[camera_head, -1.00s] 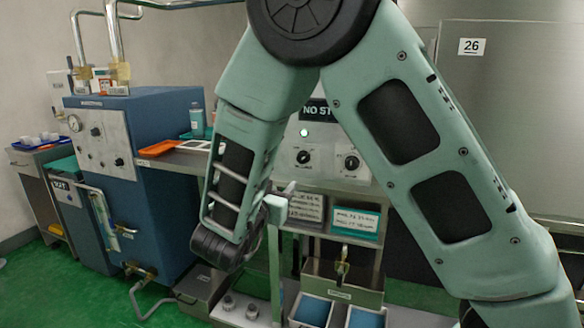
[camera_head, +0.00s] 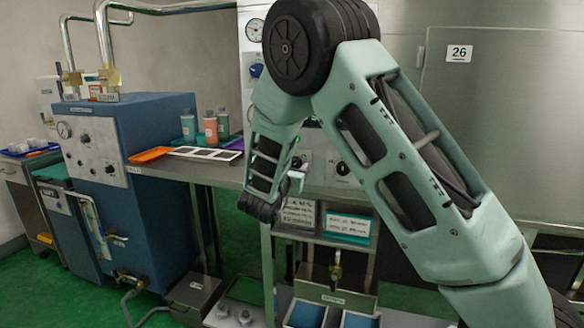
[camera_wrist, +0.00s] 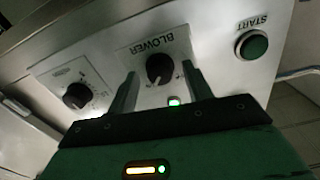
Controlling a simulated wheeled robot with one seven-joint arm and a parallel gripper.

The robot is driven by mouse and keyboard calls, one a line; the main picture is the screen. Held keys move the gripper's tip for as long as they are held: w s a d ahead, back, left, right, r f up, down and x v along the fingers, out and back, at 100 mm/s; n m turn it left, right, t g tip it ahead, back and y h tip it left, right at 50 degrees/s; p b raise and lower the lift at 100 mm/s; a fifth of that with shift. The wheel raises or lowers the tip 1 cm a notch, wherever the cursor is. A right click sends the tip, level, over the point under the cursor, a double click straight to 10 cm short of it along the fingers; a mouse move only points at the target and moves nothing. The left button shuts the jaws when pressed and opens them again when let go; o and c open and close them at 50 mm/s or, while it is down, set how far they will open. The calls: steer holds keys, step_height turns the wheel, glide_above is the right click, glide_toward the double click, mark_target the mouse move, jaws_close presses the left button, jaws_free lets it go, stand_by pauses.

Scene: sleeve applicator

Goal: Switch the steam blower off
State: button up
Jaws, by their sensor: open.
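The steam blower's black knob (camera_wrist: 160,68), labelled BLOWER, is on a pale panel in the wrist view. A small green light (camera_wrist: 174,101) is lit beside it. My gripper (camera_wrist: 158,72) is open, with one finger on each side of the knob in the picture. I cannot tell whether the fingers touch it. A second black knob (camera_wrist: 77,95) is to the left, and a green START button (camera_wrist: 253,44) is to the right. In the head view my arm covers much of the panel, and the fingers are hard to make out.
A metal bench with an orange tray (camera_head: 151,154) and bottles (camera_head: 210,127) stands left of my arm. A blue machine (camera_head: 115,170) is farther left. Label signs (camera_head: 347,226) and blue-lined bins (camera_head: 305,315) are below the panel. Green floor shows at left.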

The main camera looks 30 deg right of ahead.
steer(key=shift+w+d, duration=0.1)
steer(key=c, duration=1)
steer(key=shift+o, duration=0.2)
steer(key=shift+r+p, duration=0.1)
steer(key=shift+p, duration=0.35)
steer(key=n+p, duration=1.3)
steer(key=p, duration=0.1)
steer(key=shift+n, duration=0.4)
steer(key=shift+n+p, duration=1.05)
steer(key=shift+n, duration=0.95)
steer(key=shift+f, duration=0.2)
